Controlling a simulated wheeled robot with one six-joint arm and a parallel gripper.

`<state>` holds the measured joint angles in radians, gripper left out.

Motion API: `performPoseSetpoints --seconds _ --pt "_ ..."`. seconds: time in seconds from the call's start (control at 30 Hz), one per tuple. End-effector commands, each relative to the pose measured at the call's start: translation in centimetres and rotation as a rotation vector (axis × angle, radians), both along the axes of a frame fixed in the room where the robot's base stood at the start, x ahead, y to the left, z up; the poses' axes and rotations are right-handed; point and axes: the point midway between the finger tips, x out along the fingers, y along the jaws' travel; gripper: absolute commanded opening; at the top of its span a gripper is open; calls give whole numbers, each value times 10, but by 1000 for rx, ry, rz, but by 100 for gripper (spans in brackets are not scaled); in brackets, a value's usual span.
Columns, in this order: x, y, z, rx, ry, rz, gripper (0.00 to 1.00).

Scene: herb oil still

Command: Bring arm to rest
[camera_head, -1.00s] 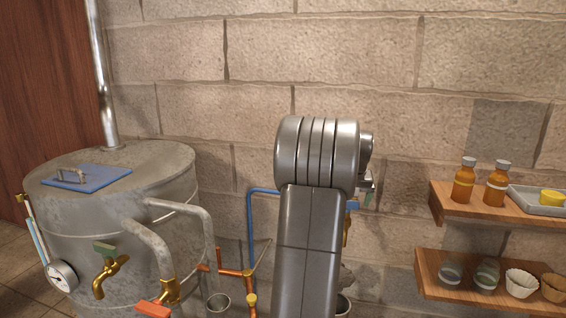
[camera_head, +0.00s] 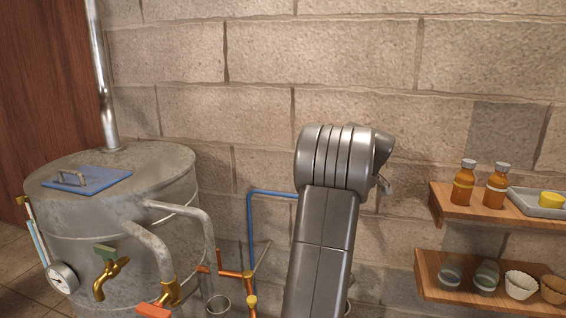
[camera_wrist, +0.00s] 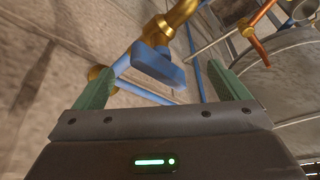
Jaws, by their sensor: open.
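My gripper (camera_wrist: 166,90) shows in the wrist view with its two green fingers spread wide apart and nothing between them. Beyond the fingers is a blue valve handle (camera_wrist: 158,68) on a brass fitting (camera_wrist: 172,24), apart from the fingers as far as I can tell. In the head view my arm stands upright in front of the stone wall, and its bulk hides the gripper and this valve.
At left stands a metal still (camera_head: 160,185) with a blue lid plate (camera_head: 88,179), a gauge (camera_head: 62,278) and a brass tap (camera_head: 110,277). Blue pipe (camera_head: 250,235) runs along the wall. At right, an upper shelf (camera_head: 470,213) holds amber bottles (camera_head: 463,185); a lower shelf (camera_head: 440,284) holds jars and cups.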

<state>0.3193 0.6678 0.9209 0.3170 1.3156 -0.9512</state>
Motion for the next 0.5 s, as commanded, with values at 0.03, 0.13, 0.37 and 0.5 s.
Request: performPoseSetpoints --seconds 0.03,0.13,0.37,0.5 --pt "-1 2 -1 -1 1 -44 95" --pt "-1 3 -2 -2 -1 -121 95" --pt "-1 3 -3 -1 0 -288 95" --pt "-1 4 -3 -2 0 -376 95"
